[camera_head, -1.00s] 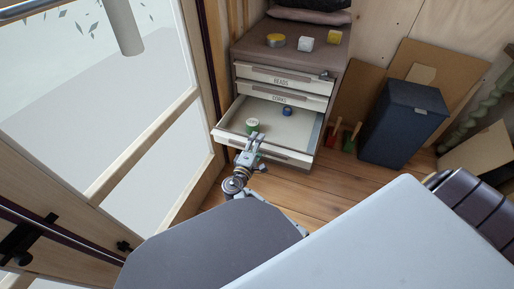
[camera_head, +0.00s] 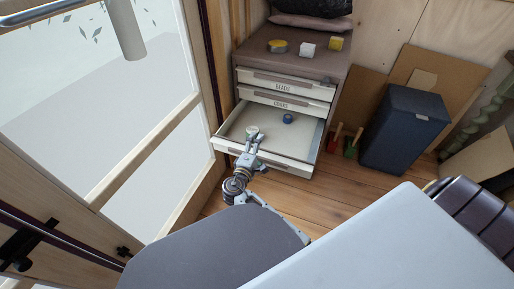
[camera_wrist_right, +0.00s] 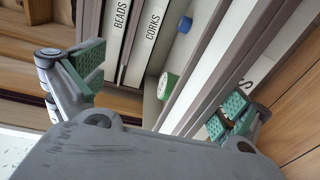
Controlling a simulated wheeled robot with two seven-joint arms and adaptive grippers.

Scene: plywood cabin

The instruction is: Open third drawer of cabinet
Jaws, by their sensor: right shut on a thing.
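The grey cabinet (camera_head: 330,68) stands against the back wall. Its top two drawers, marked BEADS (camera_head: 285,86) and CORKS (camera_head: 282,104), are closed. The third drawer (camera_head: 300,138) is pulled well out. My right gripper (camera_head: 256,142) is at the drawer's front edge and is shut on it. A green-and-white round thing (camera_head: 252,132) and a blue round thing (camera_head: 288,118) lie inside the drawer. My left gripper is not in view.
A yellow round thing (camera_head: 278,46), a white cube (camera_head: 308,50) and a yellow cube (camera_head: 336,44) sit on the cabinet top. A dark blue bin (camera_head: 405,125) stands to the right. A glazed wall is close on the left. The wooden floor (camera_head: 325,188) before the drawer is clear.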

